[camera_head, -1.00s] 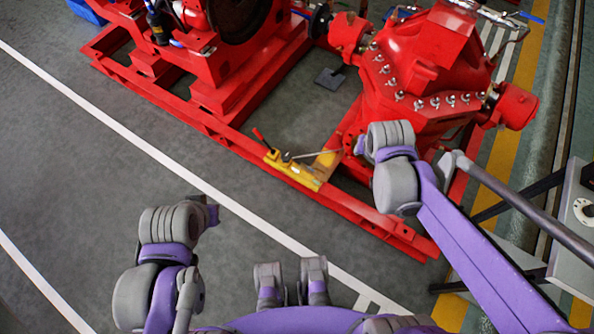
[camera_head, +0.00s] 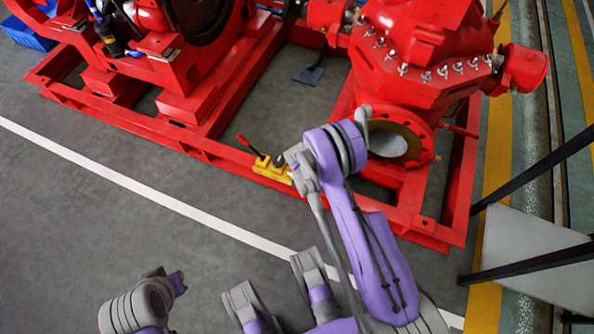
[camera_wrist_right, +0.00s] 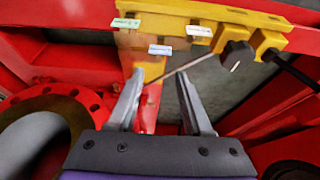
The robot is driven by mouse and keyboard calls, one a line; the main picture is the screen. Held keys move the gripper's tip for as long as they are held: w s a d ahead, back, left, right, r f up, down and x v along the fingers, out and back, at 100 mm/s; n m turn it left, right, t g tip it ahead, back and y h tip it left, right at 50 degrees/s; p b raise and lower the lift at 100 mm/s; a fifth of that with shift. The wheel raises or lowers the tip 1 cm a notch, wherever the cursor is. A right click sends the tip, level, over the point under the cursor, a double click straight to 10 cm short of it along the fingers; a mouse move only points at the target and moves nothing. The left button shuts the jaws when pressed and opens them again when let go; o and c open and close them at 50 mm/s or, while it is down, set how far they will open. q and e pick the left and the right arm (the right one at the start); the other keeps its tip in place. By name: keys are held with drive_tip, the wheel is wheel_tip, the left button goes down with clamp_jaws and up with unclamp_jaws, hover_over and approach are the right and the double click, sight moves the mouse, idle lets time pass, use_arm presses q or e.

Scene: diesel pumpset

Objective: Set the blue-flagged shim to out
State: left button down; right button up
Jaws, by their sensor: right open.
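A yellow fixture (camera_head: 270,170) sits on the red base frame, partly hidden by my right arm in the head view. In the right wrist view the yellow fixture (camera_wrist_right: 215,12) carries small tags, one bluish-white (camera_wrist_right: 160,49) and two with green or white faces. I cannot tell for sure which part is the blue-flagged shim. My left gripper is not visible.
A red lever with a dark end (camera_head: 247,145) rises beside the fixture. The red pump (camera_head: 420,50) and its round open flange (camera_head: 405,140) stand close to my right arm. The red base rail (camera_head: 180,135) runs along the front. Floor on the left is clear.

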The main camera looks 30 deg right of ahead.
drive_tip(key=b+x, duration=0.2)
drive_tip(key=x, duration=0.9)
drive_tip(key=shift+s+f+b, duration=0.1)
drive_tip(key=shift+f+b, duration=0.05)
drive_tip(key=shift+b, duration=0.2)
clamp_jaws()
idle(0.9)
